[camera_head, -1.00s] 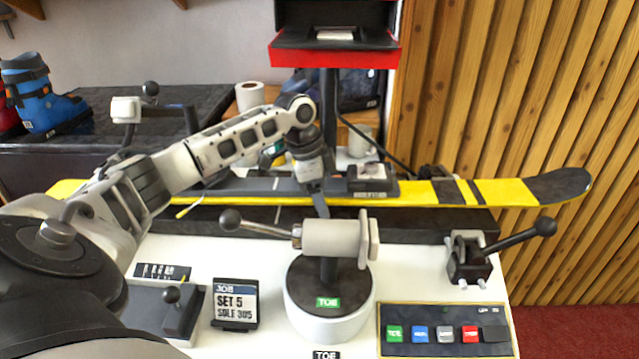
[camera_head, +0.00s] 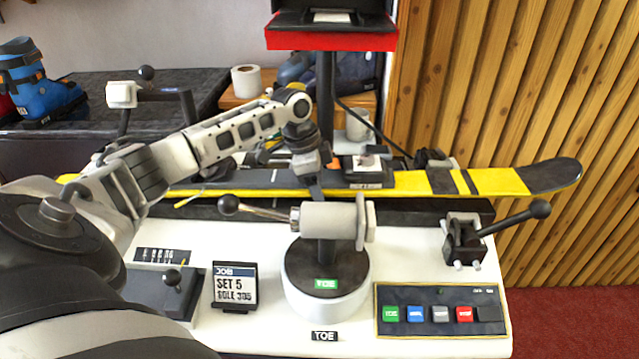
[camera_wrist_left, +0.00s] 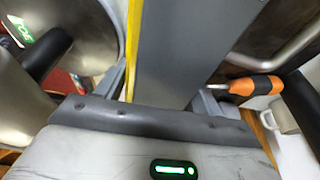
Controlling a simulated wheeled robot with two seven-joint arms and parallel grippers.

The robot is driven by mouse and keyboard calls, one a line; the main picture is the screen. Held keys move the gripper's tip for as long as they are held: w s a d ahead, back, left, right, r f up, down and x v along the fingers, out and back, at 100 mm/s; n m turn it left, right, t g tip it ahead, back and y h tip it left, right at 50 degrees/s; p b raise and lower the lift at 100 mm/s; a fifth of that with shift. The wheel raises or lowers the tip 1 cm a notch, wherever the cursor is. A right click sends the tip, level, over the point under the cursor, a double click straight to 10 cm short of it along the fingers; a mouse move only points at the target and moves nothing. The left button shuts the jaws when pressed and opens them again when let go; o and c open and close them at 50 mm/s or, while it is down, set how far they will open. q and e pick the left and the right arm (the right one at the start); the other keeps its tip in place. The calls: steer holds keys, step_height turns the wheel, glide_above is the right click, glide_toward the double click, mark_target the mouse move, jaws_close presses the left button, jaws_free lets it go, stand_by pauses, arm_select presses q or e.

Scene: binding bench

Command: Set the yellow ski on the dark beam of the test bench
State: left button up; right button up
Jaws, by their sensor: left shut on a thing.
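The yellow ski (camera_head: 405,183), with a dark tip and dark bands, lies lengthwise across the bench, just over the dark beam (camera_head: 430,212) in the head view. I cannot tell whether it touches the beam. My left gripper (camera_head: 316,188) is shut on the ski near its middle, just left of the binding (camera_head: 365,170). In the left wrist view the ski's grey top (camera_wrist_left: 178,55) and yellow edge run between the fingers of my left gripper (camera_wrist_left: 165,92). My arm hides part of the ski's left end. My right gripper is out of view.
A toe pedestal (camera_head: 327,290) with a lever stands in front of the beam. A black-handled clamp (camera_head: 465,240), button panel (camera_head: 440,312) and set card (camera_head: 235,288) are on the white bench. A screwdriver (camera_wrist_left: 252,86) shows in the wrist view. A wooden slat wall is at right.

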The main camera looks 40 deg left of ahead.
arm_select(q)
steer(key=o, duration=1.7)
steer(key=shift+s+d+f, duration=0.1)
steer(key=shift+s+f, duration=0.05)
steer(key=shift+f, duration=0.1)
steer(key=shift+r, duration=0.5)
steer(key=v, duration=1.2)
steer(key=shift+w+r, duration=0.25)
